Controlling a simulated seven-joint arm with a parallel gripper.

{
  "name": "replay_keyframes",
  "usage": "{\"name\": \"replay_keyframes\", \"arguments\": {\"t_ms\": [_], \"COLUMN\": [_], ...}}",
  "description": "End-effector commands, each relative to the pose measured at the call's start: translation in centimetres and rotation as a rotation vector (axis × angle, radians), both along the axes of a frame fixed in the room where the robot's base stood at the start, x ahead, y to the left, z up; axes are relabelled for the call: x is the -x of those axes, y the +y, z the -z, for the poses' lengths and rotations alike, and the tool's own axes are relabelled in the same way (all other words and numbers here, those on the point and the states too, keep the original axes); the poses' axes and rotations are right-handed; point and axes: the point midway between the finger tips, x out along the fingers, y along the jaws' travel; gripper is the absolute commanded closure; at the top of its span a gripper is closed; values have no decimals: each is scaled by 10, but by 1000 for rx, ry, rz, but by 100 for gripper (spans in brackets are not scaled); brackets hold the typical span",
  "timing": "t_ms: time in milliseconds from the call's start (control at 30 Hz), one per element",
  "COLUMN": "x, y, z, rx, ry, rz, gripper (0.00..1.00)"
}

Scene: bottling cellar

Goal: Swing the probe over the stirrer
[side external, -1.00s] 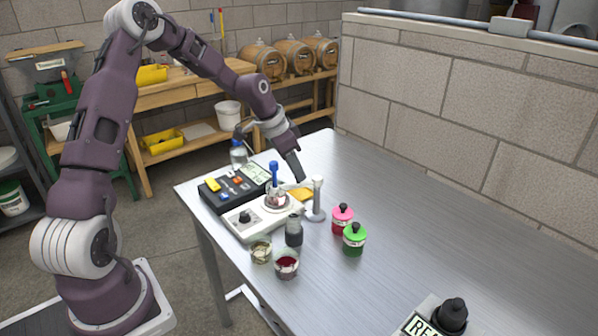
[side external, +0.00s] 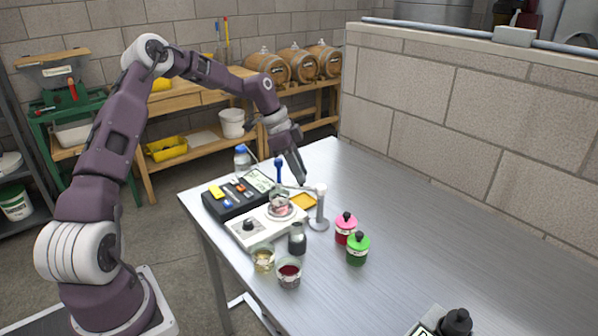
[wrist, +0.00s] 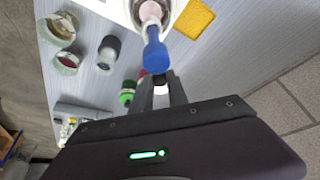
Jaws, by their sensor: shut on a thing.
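The probe (side external: 279,169) is a slim upright stick with a blue upper part. It stands over the glass beaker (side external: 281,207) on the white stirrer (side external: 249,238); its lower end is hard to make out. In the wrist view the blue part of the probe (wrist: 155,50) points from the stirrer's beaker toward my fingertips. A thin pale probe arm (side external: 311,188) runs toward the probe from the white post (side external: 320,205). My gripper (side external: 303,181) is angled down between probe and post and appears shut on this arm. My fingers (wrist: 160,88) hide the exact contact.
A dark meter (side external: 225,203) with colored buttons stands left of the stirrer. A dark bottle (side external: 297,240) and two cups (side external: 289,273) stand in front. Pink (side external: 345,228) and green (side external: 357,250) jars stand right. The table's right side has free room.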

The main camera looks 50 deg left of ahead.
Motion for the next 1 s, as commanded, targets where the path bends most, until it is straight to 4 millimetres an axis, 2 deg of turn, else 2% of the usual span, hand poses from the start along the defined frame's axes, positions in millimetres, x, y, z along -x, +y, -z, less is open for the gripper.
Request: {"name": "replay_keyframes", "arguments": {"t_ms": [367,400,467,500,767,867,1000], "x": [-1,-1,-1,-1,0,3,11], "y": [1,1,1,1,1,5,14], "z": [0,0,0,0,-1,-13,-41], "rx": [-3,-3,-2,-3,-2,-4,-4], "ry": [-4,-4,-4,-3,-2,-4,-4], "rz": [2,2,3,3,2,0,-1], "gripper": [100,73,61,59,59,59,59]}}
